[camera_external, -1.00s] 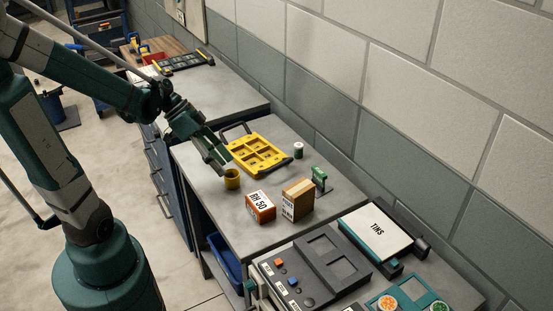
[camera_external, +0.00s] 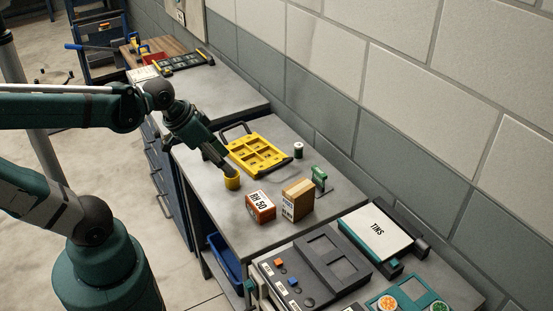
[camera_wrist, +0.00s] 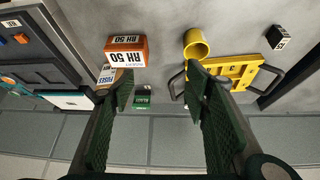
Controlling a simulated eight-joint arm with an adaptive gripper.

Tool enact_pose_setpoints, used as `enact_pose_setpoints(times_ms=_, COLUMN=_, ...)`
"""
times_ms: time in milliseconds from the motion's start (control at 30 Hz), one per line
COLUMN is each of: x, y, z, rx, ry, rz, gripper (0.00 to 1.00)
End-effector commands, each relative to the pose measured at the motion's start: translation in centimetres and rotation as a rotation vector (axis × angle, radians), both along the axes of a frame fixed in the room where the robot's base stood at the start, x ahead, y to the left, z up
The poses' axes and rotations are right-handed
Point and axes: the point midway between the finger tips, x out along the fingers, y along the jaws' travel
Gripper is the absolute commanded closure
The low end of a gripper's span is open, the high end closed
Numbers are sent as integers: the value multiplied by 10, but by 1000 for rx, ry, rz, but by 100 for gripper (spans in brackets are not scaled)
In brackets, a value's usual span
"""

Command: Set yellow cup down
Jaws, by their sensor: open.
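The yellow cup (camera_external: 232,183) stands upright on the grey bench top, near its left edge. It also shows in the wrist view (camera_wrist: 194,42), its open rim facing the camera. My gripper (camera_external: 229,167) is just above and behind the cup in the external view. In the wrist view my gripper (camera_wrist: 160,90) has its two fingers wide apart with nothing between them. The cup lies beyond the tip of the right-hand finger, not between the fingers. Whether a finger touches the cup is unclear.
A yellow tray (camera_external: 243,145) with black handles lies behind the cup. An orange-and-white RH 50 box (camera_external: 260,207) and a cardboard box (camera_external: 297,200) stand to its right.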

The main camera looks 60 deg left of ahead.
Motion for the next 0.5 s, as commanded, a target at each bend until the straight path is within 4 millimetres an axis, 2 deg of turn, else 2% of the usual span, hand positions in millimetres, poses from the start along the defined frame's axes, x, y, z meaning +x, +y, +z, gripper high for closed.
enact_pose_setpoints(times_ms=200, x=-6, y=-14, z=20, rx=20, ry=-68, rz=47, gripper=53)
enact_pose_setpoints(times_ms=500, x=-7, y=-19, z=30, rx=23, ry=-108, rz=72, gripper=53)
